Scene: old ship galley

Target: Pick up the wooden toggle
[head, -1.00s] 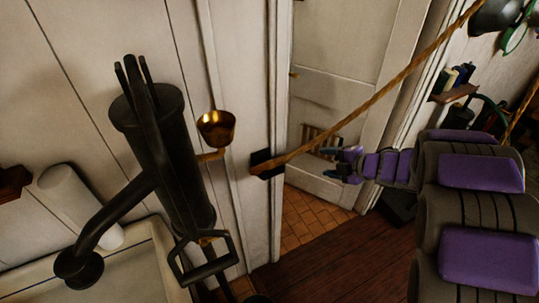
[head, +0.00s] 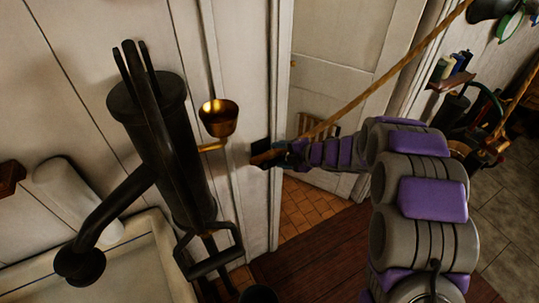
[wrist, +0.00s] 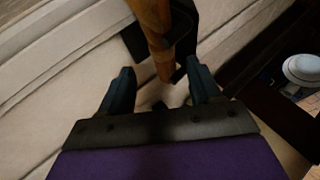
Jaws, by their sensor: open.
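The wooden toggle (wrist: 155,32) is a tapered brown piece at the top middle of the wrist view, its narrow end pointing down between my fingertips. In the head view the toggle (head: 264,157) shows at the low end of a slanting tan rope, beside a dark bracket (head: 260,147) on the white door frame. My gripper (wrist: 159,72) is open, with one dark finger on each side of the toggle's tip. In the head view my gripper (head: 279,154) is right beside the bracket and partly hides the toggle. Contact cannot be told.
The tan rope (head: 385,76) runs from the bracket to the upper right, above my arm. A black pump (head: 165,140) and a brass cup (head: 218,117) stand at left by a pale basin (head: 140,275). A white panelled door (head: 335,45) is behind. A small shelf (head: 450,83) holds spools.

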